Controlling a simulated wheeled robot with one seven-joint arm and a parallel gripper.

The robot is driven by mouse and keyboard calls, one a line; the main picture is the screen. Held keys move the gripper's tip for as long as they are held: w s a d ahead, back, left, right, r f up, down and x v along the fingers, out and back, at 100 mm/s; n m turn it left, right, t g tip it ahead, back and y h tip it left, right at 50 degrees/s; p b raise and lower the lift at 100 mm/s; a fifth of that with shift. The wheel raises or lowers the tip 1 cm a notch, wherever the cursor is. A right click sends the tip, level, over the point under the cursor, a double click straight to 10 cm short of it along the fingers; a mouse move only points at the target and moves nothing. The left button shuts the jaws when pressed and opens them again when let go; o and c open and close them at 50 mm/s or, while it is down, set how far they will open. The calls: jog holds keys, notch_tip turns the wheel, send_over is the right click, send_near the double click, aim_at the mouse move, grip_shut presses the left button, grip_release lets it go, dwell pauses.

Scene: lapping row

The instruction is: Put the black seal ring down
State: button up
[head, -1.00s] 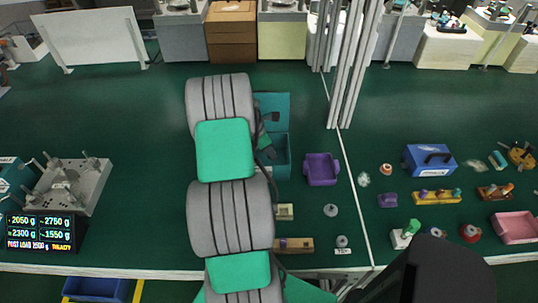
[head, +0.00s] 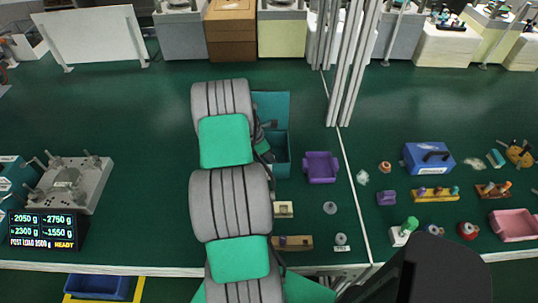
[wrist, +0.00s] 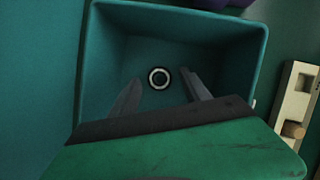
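The black seal ring (wrist: 159,86) shows in the wrist view as a small dark ring with a pale band inside it. It appears to lie flat on the floor of a teal bin (wrist: 258,65). My gripper (wrist: 160,76) is over the bin with its two grey fingers spread apart, one on each side of the ring in the picture. No finger visibly touches the ring. In the head view the bin (head: 284,172) stands beside my arm, which hides part of it. The ring cannot be made out there.
A purple tray (head: 320,168) stands just right of the bin. A pale block (head: 284,209) and a brown block (head: 293,243) lie nearer the front edge. Grey posts (head: 350,70) rise behind. The green surface left of my arm is largely clear.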

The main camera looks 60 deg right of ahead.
jog(key=shift+r, duration=0.1)
jog(key=shift+r, duration=0.25)
jog(key=b+v, duration=0.2)
jog(key=v, duration=1)
jog(key=w+a+r+m+t, duration=0.2)
jog(key=w+a+r, duration=0.35)
jog(key=a, duration=0.45)
jog(key=w+a+r+m+t, duration=0.2)
jog(key=w+a+r, duration=0.2)
jog(key=w+a, duration=0.45)
jog(key=s+a+r+m+t+y, duration=0.1)
jog(key=s+a, duration=0.3)
jog(key=a, duration=1)
jog(key=s+a+r+m+t+y, duration=0.1)
jog(key=s+a+r+m+y, duration=0.1)
jog(key=a, duration=1.2)
jog(key=s+m, duration=0.1)
jog(key=m, duration=0.1)
jog(key=shift+s+a+m+t, duration=0.3)
jog(key=shift+s, duration=0.1)
jog(key=shift+r, duration=0.1)
